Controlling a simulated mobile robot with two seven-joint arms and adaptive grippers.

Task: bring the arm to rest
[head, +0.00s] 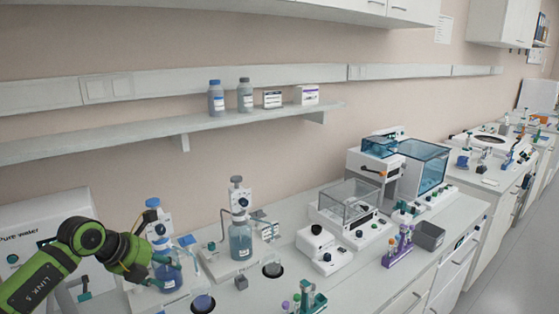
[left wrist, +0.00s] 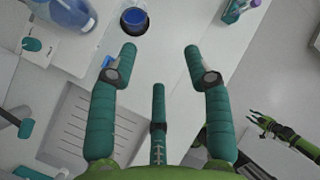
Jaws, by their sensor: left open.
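My left arm comes in from the lower left of the head view. My left gripper (head: 172,268) hangs over the near left part of the bench, in front of a blue-liquid bottle (head: 158,247) in that view. In the left wrist view the left gripper (left wrist: 160,52) has its teal fingers spread wide, with nothing between them. Part of a green and black arm end, which looks like my right gripper (left wrist: 268,124), shows at the right of the left wrist view. The right arm does not show in the head view.
A second blue bottle (head: 240,242) stands on a dispenser. A purple tube rack (head: 398,246) and a green rack (head: 311,297) stand on the bench. A blue-filled beaker (left wrist: 134,18) is beyond the left fingers. A wall shelf (head: 150,135) runs above.

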